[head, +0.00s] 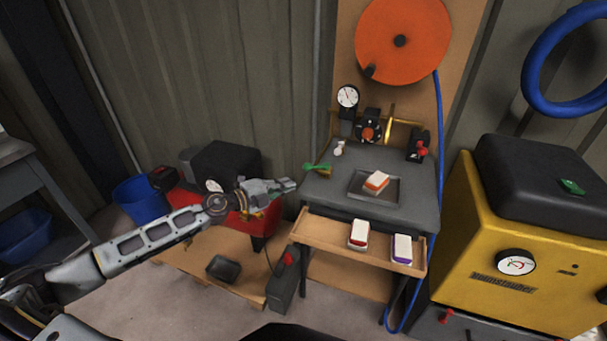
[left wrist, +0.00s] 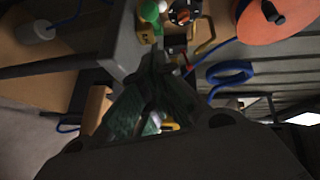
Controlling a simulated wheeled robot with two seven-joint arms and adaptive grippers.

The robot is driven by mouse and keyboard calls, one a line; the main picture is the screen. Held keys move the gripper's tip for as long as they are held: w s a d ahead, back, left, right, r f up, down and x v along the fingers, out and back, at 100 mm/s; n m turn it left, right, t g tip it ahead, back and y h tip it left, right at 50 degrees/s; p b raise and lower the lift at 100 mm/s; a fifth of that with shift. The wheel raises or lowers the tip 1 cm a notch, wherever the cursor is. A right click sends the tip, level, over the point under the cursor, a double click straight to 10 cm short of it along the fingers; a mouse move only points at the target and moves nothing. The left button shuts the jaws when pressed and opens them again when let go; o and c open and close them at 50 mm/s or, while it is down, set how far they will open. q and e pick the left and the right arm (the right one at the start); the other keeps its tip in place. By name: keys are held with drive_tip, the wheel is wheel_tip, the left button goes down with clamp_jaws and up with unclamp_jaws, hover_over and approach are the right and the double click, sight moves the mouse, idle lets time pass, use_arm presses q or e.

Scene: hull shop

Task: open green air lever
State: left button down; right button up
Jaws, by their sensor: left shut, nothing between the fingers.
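A green lever (head: 318,168) sticks out at the back left corner of the grey-topped bench, beside a small white fitting (head: 338,149). In the left wrist view a green part (left wrist: 150,10) shows at the top edge, partly cut off. My left gripper (head: 291,184) is shut and empty, just left of the bench top and a little below and left of the green lever. A gap shows between them in the head view. In the left wrist view its fingertips (left wrist: 157,60) point toward the green part. My right gripper is not in view.
A tray (head: 362,194) with an orange-and-white block (head: 376,182) lies on the bench. A gauge (head: 347,96) and a regulator stand behind. An open wooden drawer (head: 322,233) sticks out in front. A yellow machine (head: 500,240) stands right; a red compressor (head: 183,197) is left.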

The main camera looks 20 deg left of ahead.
sight(315, 167)
use_arm(q)
drive_tip(key=p+x, duration=0.1)
drive_tip(key=x, duration=0.5)
drive_tip(key=shift+w+d, duration=0.25)
drive_tip(key=shift+w+f, duration=0.1)
drive_tip(key=shift+w, duration=0.1)
drive_tip(key=shift+w+a, duration=0.1)
drive_tip(key=shift+w, duration=0.05)
drive_tip(key=shift+w+a+f+b, duration=0.15)
drive_tip(key=shift+w+b, duration=0.5)
drive_tip(key=shift+w, duration=0.1)
drive_tip(key=shift+w+a+f+b, duration=0.15)
drive_tip(key=shift+w+b, duration=0.2)
drive_tip(key=shift+w, duration=0.45)
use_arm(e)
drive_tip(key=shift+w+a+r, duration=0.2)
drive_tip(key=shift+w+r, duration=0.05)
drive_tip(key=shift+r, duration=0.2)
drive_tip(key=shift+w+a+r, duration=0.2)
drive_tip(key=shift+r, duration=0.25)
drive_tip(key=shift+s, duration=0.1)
